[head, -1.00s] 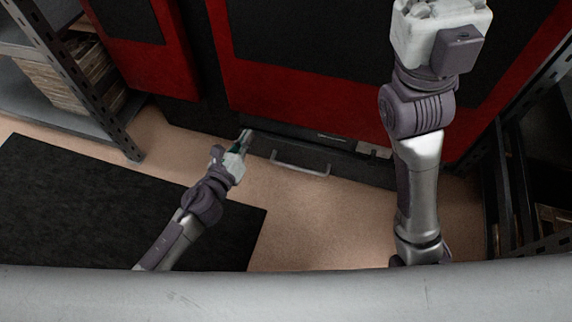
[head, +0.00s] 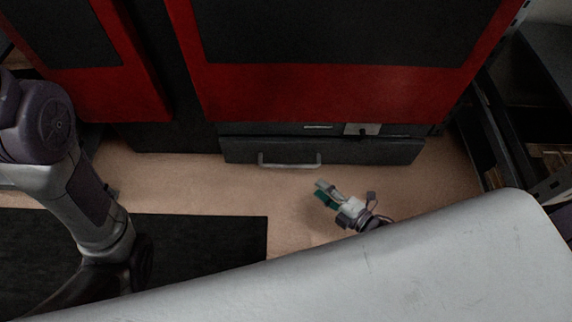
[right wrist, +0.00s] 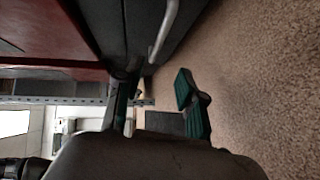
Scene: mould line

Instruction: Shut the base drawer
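The base drawer (head: 350,151) is a wide dark front low in the red and black machine, with a pale bar handle (head: 290,164). Its front appears to stand out a little from the base beside it; I cannot tell how far. In the right wrist view the handle (right wrist: 164,30) runs along the dark drawer front at the top. My right gripper (head: 321,190) is low over the floor, in front of the drawer and right of the handle, apart from both. In the right wrist view its green-padded fingers (right wrist: 158,108) are spread with nothing between. My left gripper is out of view.
A dark mat (head: 190,250) lies on the tan floor (head: 420,190) at left. A metal rack (head: 497,120) stands to the right of the machine. My left arm fills the left edge. Floor in front of the drawer is clear apart from my right gripper.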

